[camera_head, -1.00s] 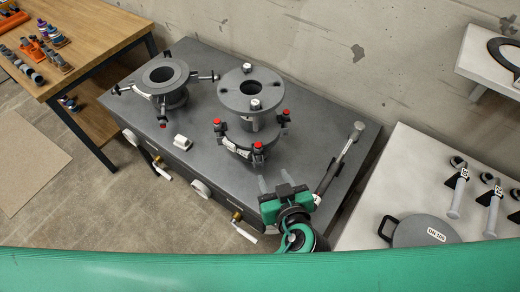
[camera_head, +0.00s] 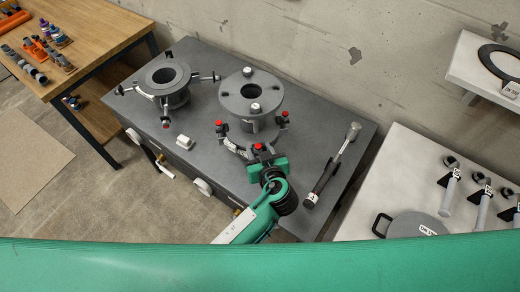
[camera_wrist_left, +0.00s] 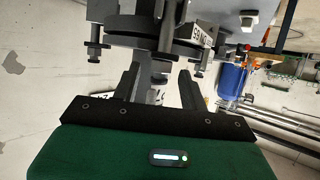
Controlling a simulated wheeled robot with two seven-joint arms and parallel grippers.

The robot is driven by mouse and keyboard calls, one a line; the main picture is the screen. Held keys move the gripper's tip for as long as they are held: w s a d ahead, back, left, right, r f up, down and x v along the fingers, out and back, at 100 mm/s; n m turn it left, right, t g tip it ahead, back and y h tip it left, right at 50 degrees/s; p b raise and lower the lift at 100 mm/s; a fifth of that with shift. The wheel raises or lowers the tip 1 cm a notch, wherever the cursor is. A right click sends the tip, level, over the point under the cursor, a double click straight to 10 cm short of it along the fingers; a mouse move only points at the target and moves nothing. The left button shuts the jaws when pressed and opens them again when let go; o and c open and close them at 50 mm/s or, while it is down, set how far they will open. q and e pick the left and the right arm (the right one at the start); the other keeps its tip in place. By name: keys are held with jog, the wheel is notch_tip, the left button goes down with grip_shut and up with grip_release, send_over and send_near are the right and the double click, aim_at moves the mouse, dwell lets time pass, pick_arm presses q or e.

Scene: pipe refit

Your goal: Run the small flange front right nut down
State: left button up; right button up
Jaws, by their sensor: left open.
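A grey flanged pipe piece (camera_head: 249,97) stands on the dark bench, with several red-topped bolt fittings around its lower flange. One red-topped fitting (camera_head: 221,127) is at its left and another (camera_head: 284,117) at its right. My left gripper (camera_head: 262,158) is at the front of this lower flange, by the front red-topped fitting, which it partly covers. In the left wrist view its two fingers (camera_wrist_left: 160,90) are apart, with a bolt end (camera_wrist_left: 159,76) showing between them. Contact cannot be told. The nut itself is not clearly visible. My right gripper is out of view.
A second flanged pipe piece (camera_head: 165,77) with black handles stands at the bench's left. A long-handled tool (camera_head: 333,166) lies to the right of my gripper. A white block (camera_head: 184,142) lies near the front edge. A pale table (camera_head: 362,212) with a round grey lid (camera_head: 415,225) is at right.

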pick_arm(q)
grip_shut()
jog(key=shift+s+a+m+h, duration=0.1)
jog(key=shift+a+m+h, duration=0.15)
jog(key=shift+m+h, duration=0.6)
jog(key=shift+a+m+h+p, duration=0.2)
jog(key=shift+m+h+p, duration=0.2)
jog(key=shift+m+h, duration=1.1)
grip_release()
